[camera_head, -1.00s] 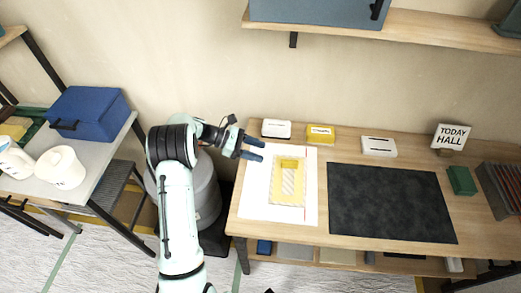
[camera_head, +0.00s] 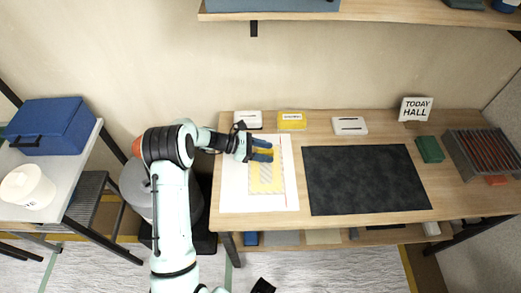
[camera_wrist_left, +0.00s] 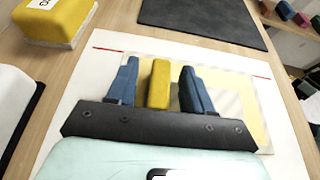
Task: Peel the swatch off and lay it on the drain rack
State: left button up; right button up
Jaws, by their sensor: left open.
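A pale yellow patterned swatch (camera_head: 267,183) lies on a white sheet (camera_head: 232,195) at the left of the wooden table. A yellow block-like tab (camera_wrist_left: 159,84) stands at the swatch's far end. My left gripper (camera_head: 263,150) is over that end with its blue fingers apart. In the left wrist view the fingers (camera_wrist_left: 159,88) are on either side of the tab, with a gap showing on both sides. The slatted drain rack (camera_head: 482,154) stands at the table's right end. My right gripper does not show.
A dark mat (camera_head: 365,180) lies between the sheet and the rack. A white block (camera_head: 248,119), a yellow block (camera_head: 292,121) and another white block (camera_head: 349,125) line the back edge. A green block (camera_head: 429,149) and a sign (camera_head: 416,109) stand near the rack.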

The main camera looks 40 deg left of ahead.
pick_arm(q)
grip_shut()
jog(key=shift+r, duration=0.1)
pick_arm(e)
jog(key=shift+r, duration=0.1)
pick_arm(q)
jog(key=shift+r+p, duration=0.95)
jog(key=shift+r, duration=0.35)
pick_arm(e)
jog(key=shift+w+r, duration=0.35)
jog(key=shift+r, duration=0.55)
pick_arm(q)
jog(key=shift+r, duration=0.35)
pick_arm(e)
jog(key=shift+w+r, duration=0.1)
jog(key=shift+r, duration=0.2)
pick_arm(q)
jog(key=shift+r+p, duration=0.8)
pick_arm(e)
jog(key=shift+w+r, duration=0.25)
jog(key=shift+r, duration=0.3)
